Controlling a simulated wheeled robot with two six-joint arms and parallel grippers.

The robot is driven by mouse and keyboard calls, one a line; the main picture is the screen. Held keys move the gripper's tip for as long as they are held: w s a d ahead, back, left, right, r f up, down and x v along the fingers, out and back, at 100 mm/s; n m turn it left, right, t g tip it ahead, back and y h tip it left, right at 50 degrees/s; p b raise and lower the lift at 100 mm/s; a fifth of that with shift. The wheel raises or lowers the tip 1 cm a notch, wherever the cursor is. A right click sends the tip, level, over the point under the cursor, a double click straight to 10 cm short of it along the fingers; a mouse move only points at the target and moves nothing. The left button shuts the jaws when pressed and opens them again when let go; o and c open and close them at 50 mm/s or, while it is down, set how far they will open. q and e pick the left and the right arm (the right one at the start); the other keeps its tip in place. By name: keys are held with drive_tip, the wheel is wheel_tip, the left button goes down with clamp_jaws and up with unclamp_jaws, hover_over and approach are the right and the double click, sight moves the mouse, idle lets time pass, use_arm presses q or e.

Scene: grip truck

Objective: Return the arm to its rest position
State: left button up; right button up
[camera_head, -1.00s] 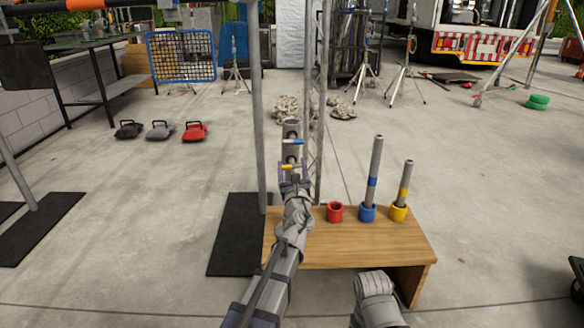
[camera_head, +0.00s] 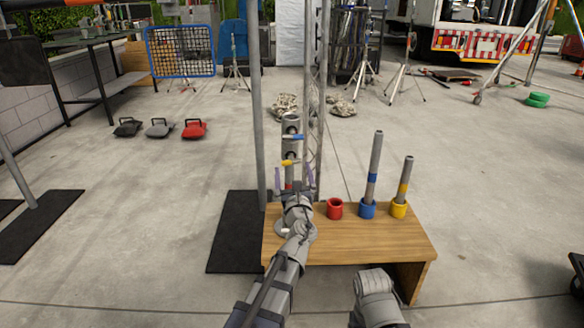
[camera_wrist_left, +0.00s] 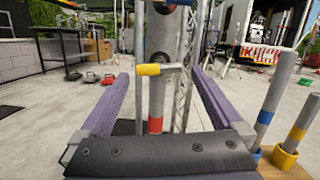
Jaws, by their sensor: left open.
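I see no contact between the fingers and the tube. The tube's lower end is hidden by the gripper. My left arm reaches forward over the left end of the wooden bench (camera_head: 340,245). My right gripper is out of view.
The bench holds an empty red cup (camera_head: 335,209), a blue-banded tube (camera_head: 375,160) in a blue cup, and a yellow-banded tube (camera_head: 405,178) in a yellow cup. A grey pole (camera_head: 258,110) and lattice truss (camera_head: 315,100) flank the post.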

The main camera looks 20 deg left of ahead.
sight(292, 164)
use_arm(q)
drive_tip(key=v, duration=0.3)
drive_tip(key=shift+s+d, duration=0.1)
drive_tip(key=shift+s, duration=0.05)
drive_tip(key=shift+p+x, duration=0.55)
drive_tip(key=shift+x, duration=3.35)
